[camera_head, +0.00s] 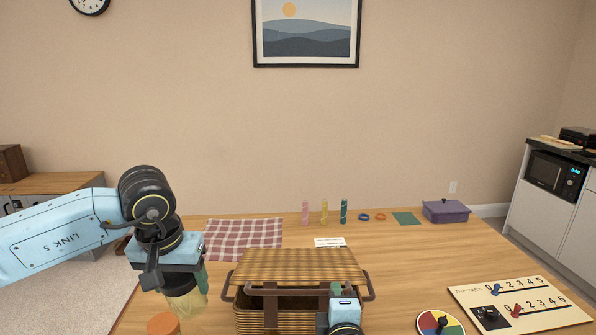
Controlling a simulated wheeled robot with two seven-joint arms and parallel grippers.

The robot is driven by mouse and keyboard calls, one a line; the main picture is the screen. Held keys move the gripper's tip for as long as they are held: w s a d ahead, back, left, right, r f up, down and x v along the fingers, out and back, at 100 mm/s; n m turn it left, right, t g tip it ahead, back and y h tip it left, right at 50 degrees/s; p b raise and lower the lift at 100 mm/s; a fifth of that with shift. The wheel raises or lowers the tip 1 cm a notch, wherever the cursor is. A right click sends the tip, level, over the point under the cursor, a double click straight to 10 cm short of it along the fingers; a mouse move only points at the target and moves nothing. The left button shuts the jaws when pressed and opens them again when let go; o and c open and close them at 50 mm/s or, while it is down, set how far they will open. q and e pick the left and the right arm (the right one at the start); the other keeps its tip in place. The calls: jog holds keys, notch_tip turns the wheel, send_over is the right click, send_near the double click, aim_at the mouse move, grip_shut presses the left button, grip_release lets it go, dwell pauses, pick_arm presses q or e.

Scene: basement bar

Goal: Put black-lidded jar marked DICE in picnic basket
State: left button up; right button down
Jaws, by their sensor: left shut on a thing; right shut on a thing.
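My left gripper (176,278) points down at the left of the table, shut on a jar (187,303) with a dark lid and pale yellowish contents. I cannot read any marking on this jar. The wicker picnic basket (275,323) stands to its right at the front middle, with its lid (300,264) raised and its dark inside partly showing. My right gripper (336,294) is at the basket's right front, shut on part of the basket; its fingertips are mostly hidden, so I cannot tell exactly which part. The held jar is left of the basket, outside it.
An orange-lidded jar (163,324) stands close below the held jar. A checked cloth (243,238) lies behind. Small bottles (324,212), rings (364,217) and a purple box (446,211) are at the back. A colour spinner (440,324) and scoreboard (520,306) lie right. The middle right is clear.

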pick_arm(q)
jog(key=shift+w, duration=0.1)
pick_arm(e)
jog(key=shift+g, duration=0.5)
jog(key=shift+w+r, duration=0.3)
jog(key=shift+r, duration=0.4)
jog(key=shift+w+r, duration=0.35)
jog(key=shift+r, duration=0.4)
jog(key=shift+w+r, duration=0.3)
jog(key=shift+r, duration=0.4)
jog(key=w+r+g, duration=0.1)
jog(key=w+r, duration=0.2)
jog(key=r, duration=0.2)
jog(key=shift+w, duration=0.3)
jog(key=shift+r, duration=0.15)
jog(key=w+r+g, duration=0.1)
jog(key=w+r, duration=0.2)
jog(key=w, duration=0.1)
jog(key=shift+w+r+g, duration=0.35)
jog(key=shift+r+g, duration=0.05)
